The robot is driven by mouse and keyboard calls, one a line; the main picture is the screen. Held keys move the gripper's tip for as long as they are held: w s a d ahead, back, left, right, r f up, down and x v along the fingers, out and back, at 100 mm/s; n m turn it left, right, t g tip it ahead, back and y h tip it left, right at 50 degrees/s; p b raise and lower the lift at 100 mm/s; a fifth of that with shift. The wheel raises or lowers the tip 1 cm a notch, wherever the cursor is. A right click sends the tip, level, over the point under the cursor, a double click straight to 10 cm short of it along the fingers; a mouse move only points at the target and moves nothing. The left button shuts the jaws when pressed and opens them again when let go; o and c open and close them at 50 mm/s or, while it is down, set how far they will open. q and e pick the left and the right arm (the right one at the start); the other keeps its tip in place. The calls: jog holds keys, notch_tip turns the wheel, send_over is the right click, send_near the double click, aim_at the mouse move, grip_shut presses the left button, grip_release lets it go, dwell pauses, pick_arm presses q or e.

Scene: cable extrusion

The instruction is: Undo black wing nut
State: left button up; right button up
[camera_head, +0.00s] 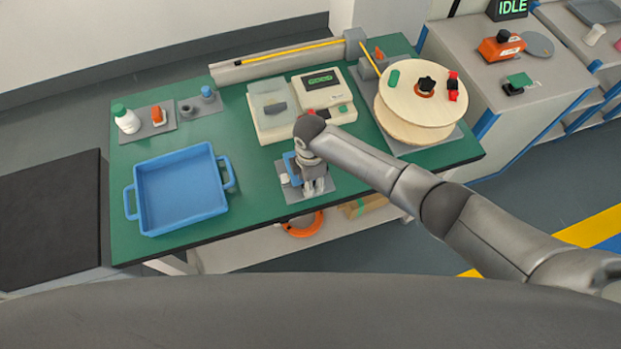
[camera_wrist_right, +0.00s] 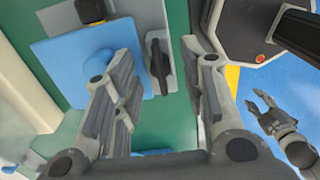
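A black two-winged part, seemingly the wing nut (camera_wrist_right: 158,68), shows in the right wrist view beside a light blue block (camera_wrist_right: 60,65). My right gripper (camera_wrist_right: 162,58) is open, with its fingers on either side of the black part and gaps visible. In the head view my right gripper (camera_head: 314,185) points down over a small blue fixture (camera_head: 290,165) on a grey mat (camera_head: 300,195). The arm and fingers hide much of this fixture there. A second gripper, apparently my left (camera_wrist_right: 264,106), shows open and empty at the right of the wrist view.
A blue tray (camera_head: 183,190) stands to the left on the green table (camera_head: 250,205). A machine (camera_head: 325,92) stands behind my right gripper. A large spool (camera_head: 405,110) with a black star-shaped knob (camera_head: 427,84) is at the right. Bottles and small parts stand back left.

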notch_tip(320, 180, up, 12)
dwell(0.6)
dwell(0.5)
